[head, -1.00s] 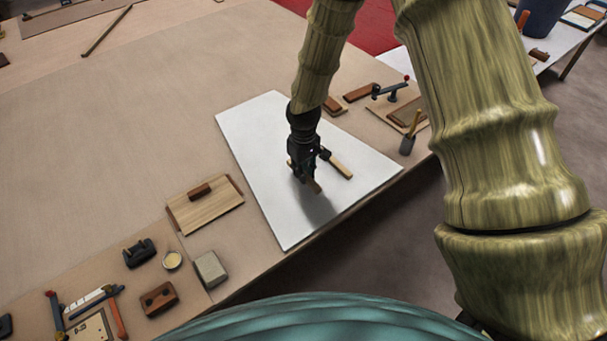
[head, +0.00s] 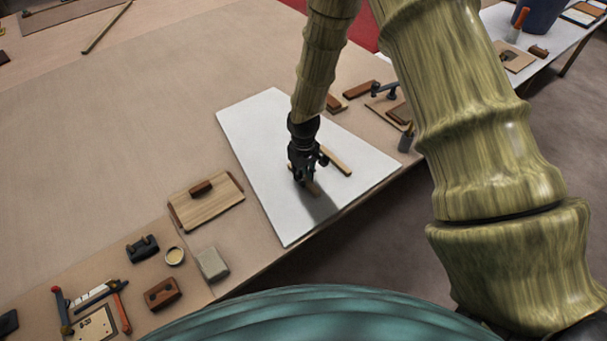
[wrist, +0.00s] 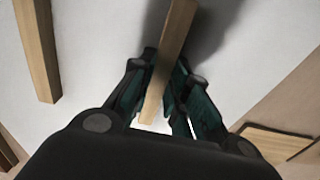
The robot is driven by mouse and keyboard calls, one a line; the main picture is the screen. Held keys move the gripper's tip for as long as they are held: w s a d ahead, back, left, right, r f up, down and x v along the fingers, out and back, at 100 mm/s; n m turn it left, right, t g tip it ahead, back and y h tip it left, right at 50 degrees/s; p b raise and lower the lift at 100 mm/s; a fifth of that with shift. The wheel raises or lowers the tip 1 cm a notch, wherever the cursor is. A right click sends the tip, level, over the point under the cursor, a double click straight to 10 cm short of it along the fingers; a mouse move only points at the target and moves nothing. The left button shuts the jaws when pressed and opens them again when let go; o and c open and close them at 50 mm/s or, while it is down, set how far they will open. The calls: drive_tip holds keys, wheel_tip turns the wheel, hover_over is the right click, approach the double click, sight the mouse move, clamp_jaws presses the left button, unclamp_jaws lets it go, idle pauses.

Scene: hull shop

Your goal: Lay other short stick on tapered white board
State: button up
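The tapered white board (head: 255,150) lies flat on the bench. One short stick (head: 337,160) rests on it, right of my gripper; in the wrist view this stick (wrist: 38,45) is at upper left. My gripper (head: 302,180) points down over the board's lower middle. It is shut on the other short stick (head: 314,189), which also runs between the fingers in the wrist view (wrist: 170,50). The held stick is over the board, close to its surface; whether it touches is unclear. My fingers hide part of it in the head view.
A wooden panel with a dark block (head: 208,206) lies left of the board. A grey block (head: 212,264), a small round tin (head: 174,256) and a brown block (head: 162,293) are at lower left. A dark cup (head: 405,142) stands near the board's right corner.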

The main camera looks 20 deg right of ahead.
drive_tip(key=o, duration=0.4)
drive_tip(key=shift+r, duration=0.1)
wheel_tip(320, 180, up, 12)
drive_tip(key=b, duration=0.3)
idle(0.5)
